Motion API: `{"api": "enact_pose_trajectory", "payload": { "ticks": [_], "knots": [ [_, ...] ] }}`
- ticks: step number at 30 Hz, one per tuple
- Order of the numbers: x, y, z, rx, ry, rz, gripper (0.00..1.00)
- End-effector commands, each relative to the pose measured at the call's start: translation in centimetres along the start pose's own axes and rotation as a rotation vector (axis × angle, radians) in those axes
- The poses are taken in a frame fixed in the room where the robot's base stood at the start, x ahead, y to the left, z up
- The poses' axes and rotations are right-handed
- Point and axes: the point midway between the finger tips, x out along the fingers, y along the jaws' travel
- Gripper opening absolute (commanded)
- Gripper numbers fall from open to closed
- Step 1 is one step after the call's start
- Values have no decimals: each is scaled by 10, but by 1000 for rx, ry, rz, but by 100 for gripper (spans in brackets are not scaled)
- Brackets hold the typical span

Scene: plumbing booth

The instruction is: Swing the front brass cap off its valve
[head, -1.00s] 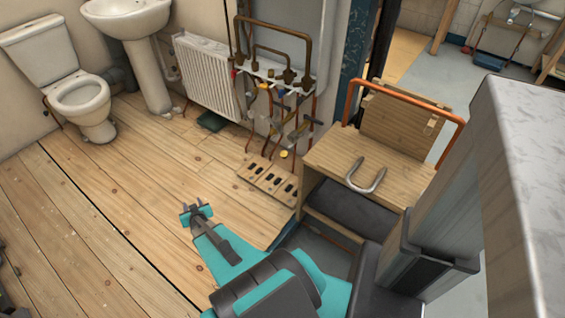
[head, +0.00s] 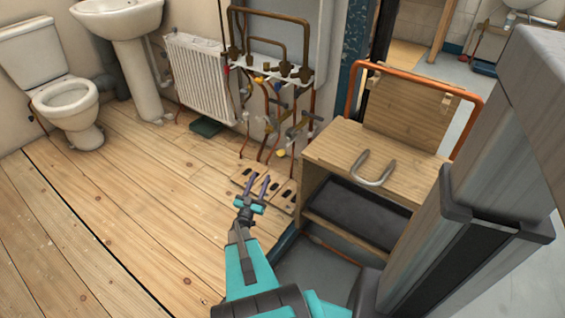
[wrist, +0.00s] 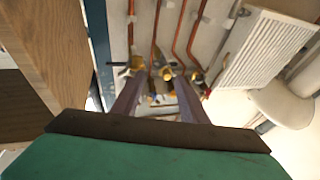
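Copper pipes with valves (head: 275,115) rise from the floor at the wall, right of the radiator. A small yellow, brass-like piece (head: 280,153) sits low at the front of them, and another (head: 259,79) sits higher up. I cannot tell which is the front cap or how it sits on its valve. In the wrist view, blurred brass-coloured fittings (wrist: 166,73) show beyond and between my fingers. My gripper (head: 258,182) is open and empty, with its two fingers apart and pointing at the pipes. It is short of the valves and not touching them.
A wooden step box (head: 395,160) with an orange rail and a metal U-shaped handle stands right of the pipes. A slotted board (head: 284,198) lies on the floor by my gripper. A radiator (head: 200,80), basin and toilet are left. The left floor is clear.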

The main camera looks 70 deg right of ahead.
Motion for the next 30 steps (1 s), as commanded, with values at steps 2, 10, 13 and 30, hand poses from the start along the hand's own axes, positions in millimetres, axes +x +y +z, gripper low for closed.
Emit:
{"api": "enact_pose_trajectory", "payload": {
  "ticks": [2, 10, 13, 30],
  "knots": [
    [3, 18, 10, -12, 38, 52, 39],
    [7, 41, 8, -27, 87, 116, 39],
    [7, 41, 7, -27, 87, 116, 39],
    [30, 44, 7, -26, 86, 116, 39]
  ]
}}
